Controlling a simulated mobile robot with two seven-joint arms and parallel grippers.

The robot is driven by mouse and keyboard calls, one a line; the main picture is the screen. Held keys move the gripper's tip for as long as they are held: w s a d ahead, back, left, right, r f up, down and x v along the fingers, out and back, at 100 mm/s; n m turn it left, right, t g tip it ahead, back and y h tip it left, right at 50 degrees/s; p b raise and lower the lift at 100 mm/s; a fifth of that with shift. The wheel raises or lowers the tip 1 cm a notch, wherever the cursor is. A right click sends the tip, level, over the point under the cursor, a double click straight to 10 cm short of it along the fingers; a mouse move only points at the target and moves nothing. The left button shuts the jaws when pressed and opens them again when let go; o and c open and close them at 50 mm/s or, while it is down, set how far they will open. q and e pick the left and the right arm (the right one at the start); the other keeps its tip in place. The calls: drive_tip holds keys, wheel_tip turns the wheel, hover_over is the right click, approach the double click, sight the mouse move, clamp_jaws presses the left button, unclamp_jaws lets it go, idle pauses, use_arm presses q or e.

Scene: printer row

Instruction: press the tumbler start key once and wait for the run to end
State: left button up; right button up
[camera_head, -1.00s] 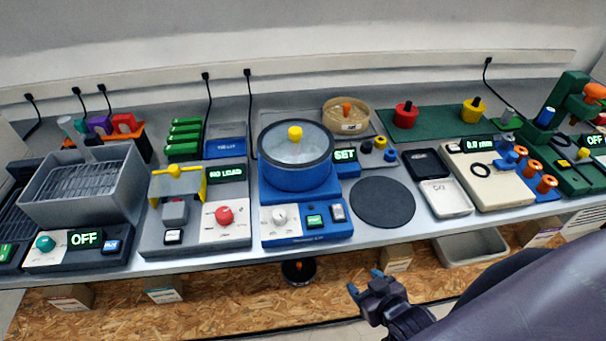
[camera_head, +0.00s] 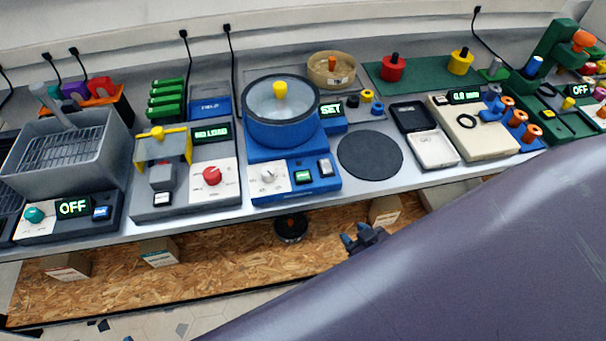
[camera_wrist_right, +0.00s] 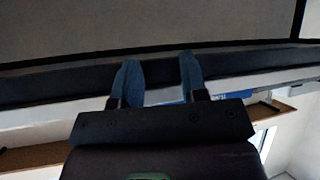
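The tumbler, as I take it, is the blue machine (camera_head: 298,193) in the middle of the bench. Its round blue bowl (camera_head: 288,127) has a clear lid with a yellow knob (camera_head: 280,90). A display (camera_head: 331,109) beside the bowl reads SET. The front panel has a white dial (camera_head: 268,176), a green-lit key (camera_head: 303,177) and a grey rocker (camera_head: 325,168). My right gripper (camera_head: 354,236) is below and in front of the bench edge, right of the machine, touching nothing. Its fingers stand apart and empty in the wrist view (camera_wrist_right: 158,62).
A grey press with a red knob (camera_head: 212,176) stands left of the blue machine. A dark round mat (camera_head: 370,155) and a white tray (camera_head: 433,149) lie to its right. My right arm covers the lower right. A lower shelf (camera_head: 220,252) holds boxes.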

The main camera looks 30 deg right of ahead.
clamp_jaws()
drive_tip(key=shift+d, duration=0.1)
idle(1.3)
